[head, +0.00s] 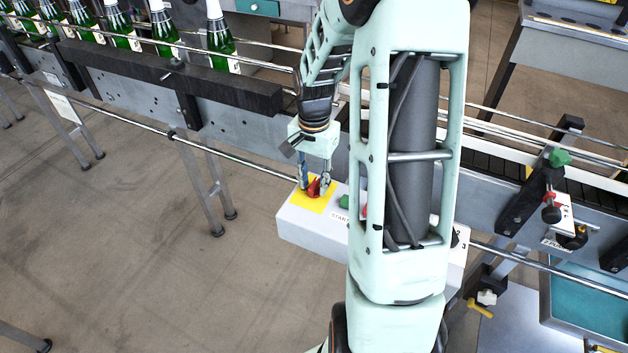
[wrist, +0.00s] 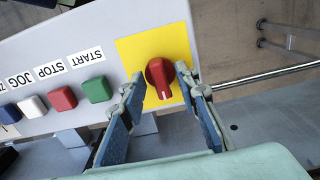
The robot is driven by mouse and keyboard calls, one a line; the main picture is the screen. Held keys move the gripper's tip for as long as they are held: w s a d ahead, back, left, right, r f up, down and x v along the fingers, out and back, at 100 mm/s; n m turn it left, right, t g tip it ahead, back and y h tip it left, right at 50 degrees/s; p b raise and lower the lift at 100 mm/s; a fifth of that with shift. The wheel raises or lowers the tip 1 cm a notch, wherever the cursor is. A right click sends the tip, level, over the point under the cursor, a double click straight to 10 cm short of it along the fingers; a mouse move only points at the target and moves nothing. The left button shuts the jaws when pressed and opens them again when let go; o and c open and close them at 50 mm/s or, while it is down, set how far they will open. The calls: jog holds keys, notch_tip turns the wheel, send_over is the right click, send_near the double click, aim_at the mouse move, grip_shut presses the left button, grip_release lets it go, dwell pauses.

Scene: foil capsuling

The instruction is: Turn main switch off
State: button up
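The main switch is a red rotary knob (wrist: 160,76) on a yellow square plate (wrist: 133,50) at one end of a pale grey control box. In the wrist view the knob's white mark points toward the bottom of the picture. My gripper (wrist: 160,92) is open, with one blue-padded finger on each side of the knob. A gap shows between the knob and each finger, though depth is hard to judge. In the head view my gripper (head: 314,184) is at the red knob (head: 313,189) from above, and the fingers partly hide it.
The control box (head: 300,225) also bears a green START button (wrist: 98,89), a red STOP button (wrist: 62,98), a white JOG button (wrist: 32,107) and a dark blue button (wrist: 9,113). A conveyor with green bottles (head: 220,40) runs behind. A rail (head: 255,165) passes near the box.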

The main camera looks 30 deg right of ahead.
grip_shut()
jog(key=shift+n, duration=0.3)
jog(key=n, duration=0.6)
jog(key=shift+p, duration=0.4)
jog(key=n+p, duration=0.1)
jog(key=n, duration=0.4)
jog(key=shift+r+n, duration=0.1)
jog(key=shift+n, duration=0.3)
jog(key=n+p, duration=0.1)
jog(key=n, duration=0.4)
jog(key=shift+w, duration=0.1)
jog(key=shift+n, duration=0.4)
grip_release()
